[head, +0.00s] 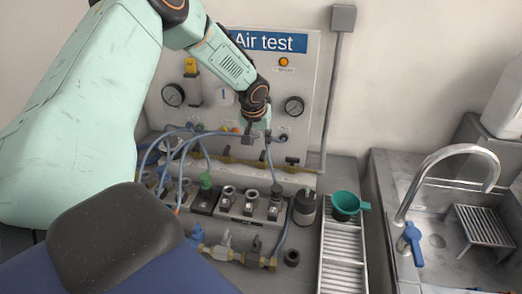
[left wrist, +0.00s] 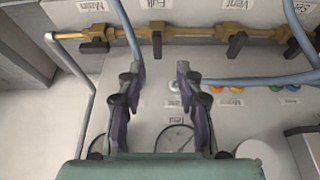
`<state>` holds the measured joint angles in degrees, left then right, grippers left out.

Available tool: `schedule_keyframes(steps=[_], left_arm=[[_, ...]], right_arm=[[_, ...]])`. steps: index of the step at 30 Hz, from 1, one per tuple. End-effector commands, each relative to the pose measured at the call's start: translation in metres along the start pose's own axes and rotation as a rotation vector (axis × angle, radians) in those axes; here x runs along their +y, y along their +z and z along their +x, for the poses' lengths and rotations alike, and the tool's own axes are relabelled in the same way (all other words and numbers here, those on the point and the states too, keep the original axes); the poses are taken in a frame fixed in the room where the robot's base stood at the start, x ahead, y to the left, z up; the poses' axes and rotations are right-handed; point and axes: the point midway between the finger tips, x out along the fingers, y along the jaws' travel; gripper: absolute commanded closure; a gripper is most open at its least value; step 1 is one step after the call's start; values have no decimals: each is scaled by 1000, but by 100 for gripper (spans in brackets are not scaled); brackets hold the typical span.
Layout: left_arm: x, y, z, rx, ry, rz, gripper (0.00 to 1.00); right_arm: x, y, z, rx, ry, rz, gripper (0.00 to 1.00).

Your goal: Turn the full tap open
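The full tap (left wrist: 157,44) is a dark lever on a brass pipe (left wrist: 195,34), under an upside-down "Full" label in the left wrist view. Its lever lies across the pipe. My left gripper (left wrist: 160,68) is open, with its two fingers apart and nothing between them. The tap shows beyond the fingertips, roughly in line with the gap; I see no contact. In the head view my left gripper (head: 258,132) is in front of the test panel, just above the brass pipe, and partly hides the tap area. My right gripper is not in view.
The main tap (left wrist: 95,46) and vent tap (left wrist: 236,45) flank the full tap. Blue hoses (left wrist: 130,35) run close by. Gauges (head: 293,106) are on the panel. Fittings (head: 250,203) crowd the bench below. A sink faucet (head: 440,165) is at the right.

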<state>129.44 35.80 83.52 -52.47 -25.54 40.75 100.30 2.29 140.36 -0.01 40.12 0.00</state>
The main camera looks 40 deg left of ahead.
Motion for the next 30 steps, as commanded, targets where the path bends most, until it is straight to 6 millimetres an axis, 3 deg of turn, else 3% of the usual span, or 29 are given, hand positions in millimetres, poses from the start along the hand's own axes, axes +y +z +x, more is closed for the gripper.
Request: schedule_keyframes(steps=[9, 15, 26, 30], left_arm=[[0, 2, 49, 0, -2, 2, 64], [-1, 1, 68, 0, -1, 1, 64], [0, -2, 72, 1, 0, 2, 64], [0, -2, 72, 1, 0, 2, 76]], right_arm=[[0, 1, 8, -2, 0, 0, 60], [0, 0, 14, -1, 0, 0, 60], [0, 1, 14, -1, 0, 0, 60], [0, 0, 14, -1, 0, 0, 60]])
